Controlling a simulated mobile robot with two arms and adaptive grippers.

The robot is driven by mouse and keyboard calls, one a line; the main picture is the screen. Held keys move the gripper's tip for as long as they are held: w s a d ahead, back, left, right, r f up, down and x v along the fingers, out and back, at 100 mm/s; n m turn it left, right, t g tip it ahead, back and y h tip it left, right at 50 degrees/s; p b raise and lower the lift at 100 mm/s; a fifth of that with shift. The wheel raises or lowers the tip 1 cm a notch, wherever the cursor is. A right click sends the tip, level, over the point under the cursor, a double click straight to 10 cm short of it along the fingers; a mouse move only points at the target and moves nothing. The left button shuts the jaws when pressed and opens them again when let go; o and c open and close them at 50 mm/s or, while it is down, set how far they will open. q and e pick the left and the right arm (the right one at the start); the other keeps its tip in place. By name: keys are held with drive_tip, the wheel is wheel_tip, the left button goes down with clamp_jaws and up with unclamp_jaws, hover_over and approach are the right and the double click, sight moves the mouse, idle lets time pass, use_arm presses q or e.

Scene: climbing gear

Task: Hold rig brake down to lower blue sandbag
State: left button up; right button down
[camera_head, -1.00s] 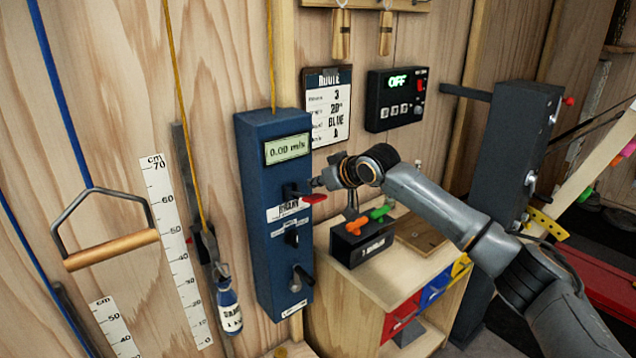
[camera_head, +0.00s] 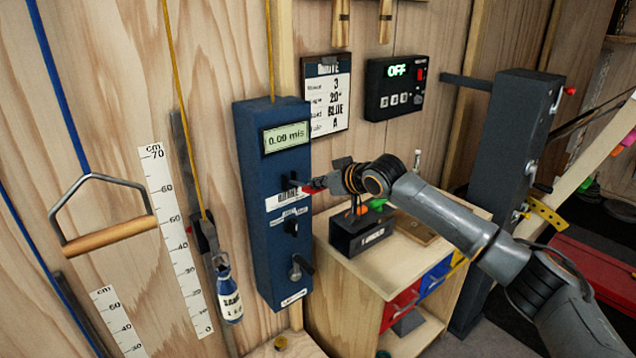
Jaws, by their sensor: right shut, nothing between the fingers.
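The blue rig box (camera_head: 262,230) is fixed to the wooden wall, with its display (camera_head: 286,138) reading 0.00 m/s. The red-tipped brake lever (camera_head: 313,188) sticks out to the right from the upper part of the box. My right gripper (camera_head: 338,178) is shut and empty at the lever's red end; whether it touches is unclear. The blue sandbag (camera_head: 229,294) hangs on the yellow rope (camera_head: 187,120) left of the box, near the low end of the cm scale (camera_head: 176,240). My left gripper is not in view.
A black control box (camera_head: 395,88) showing OFF and a route card (camera_head: 327,100) are on the wall. Below my right arm stands a wooden cabinet (camera_head: 350,275) with a black holder (camera_head: 361,235). A wooden-handled pull bar (camera_head: 108,236) hangs at left.

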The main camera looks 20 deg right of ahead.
wheel_tip(320, 180, down, 8)
drive_tip(key=s+t+y+b, duration=0.1)
drive_tip(key=t+b, duration=0.4)
drive_tip(key=b, duration=0.7)
drive_tip(key=shift+d+r+y+b, duration=0.2)
drive_tip(key=shift+r+y+b, duration=0.05)
drive_tip(key=shift+y+b, duration=0.15)
drive_tip(key=shift+s, duration=0.1)
drive_tip(key=s+d+r, duration=0.2)
drive_tip(key=s, duration=0.3)
drive_tip(key=s+d+r+p, duration=0.1)
drive_tip(key=s+r, duration=0.1)
drive_tip(key=s, duration=0.3)
drive_tip(key=shift+s+d+r, duration=0.15)
drive_tip(key=shift+d+r, duration=0.1)
drive_tip(key=shift+d, duration=0.15)
idle(0.5)
